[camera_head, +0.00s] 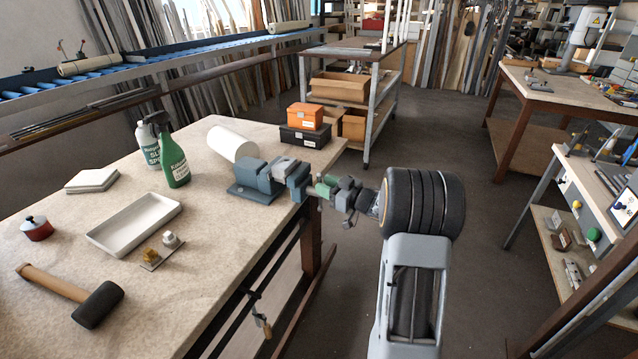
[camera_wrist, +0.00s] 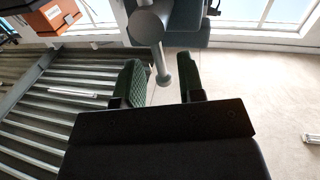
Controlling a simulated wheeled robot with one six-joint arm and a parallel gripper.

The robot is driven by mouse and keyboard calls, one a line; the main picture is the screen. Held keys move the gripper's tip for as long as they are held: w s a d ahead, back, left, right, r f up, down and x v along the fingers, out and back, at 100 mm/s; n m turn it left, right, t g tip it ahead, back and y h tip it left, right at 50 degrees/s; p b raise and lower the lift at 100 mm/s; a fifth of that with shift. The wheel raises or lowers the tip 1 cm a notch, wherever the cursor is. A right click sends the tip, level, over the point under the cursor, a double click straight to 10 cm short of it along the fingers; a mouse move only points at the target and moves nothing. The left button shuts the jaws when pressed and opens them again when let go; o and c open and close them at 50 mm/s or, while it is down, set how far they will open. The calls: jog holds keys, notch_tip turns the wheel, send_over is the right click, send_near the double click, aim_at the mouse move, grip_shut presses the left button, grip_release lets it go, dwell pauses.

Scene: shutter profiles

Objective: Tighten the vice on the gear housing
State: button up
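The blue-grey vice (camera_head: 256,186) stands at the bench's right edge. A light grey block (camera_head: 284,164), apparently the gear housing, sits between its jaws. My gripper (camera_head: 322,190) is at the screw side of the vice, just off the bench edge. In the wrist view, my gripper (camera_wrist: 164,82) is open, with green-padded fingers. The vice's grey handle bar (camera_wrist: 157,52) reaches down with its rounded end between the fingertips, and gaps show on both sides. The vice body (camera_wrist: 188,22) is beyond, partly cut off by the frame.
On the bench (camera_head: 215,270) are a white tray (camera_head: 135,222), a mallet (camera_head: 72,295), a green spray bottle (camera_head: 174,160) and a white roll (camera_head: 232,143). Orange (camera_head: 305,116) and black boxes (camera_head: 306,136) stand behind the vice. Open floor lies right of the bench.

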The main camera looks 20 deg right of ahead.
jog(key=shift+x, duration=1.3)
jog(key=shift+c, duration=0.3)
grip_shut()
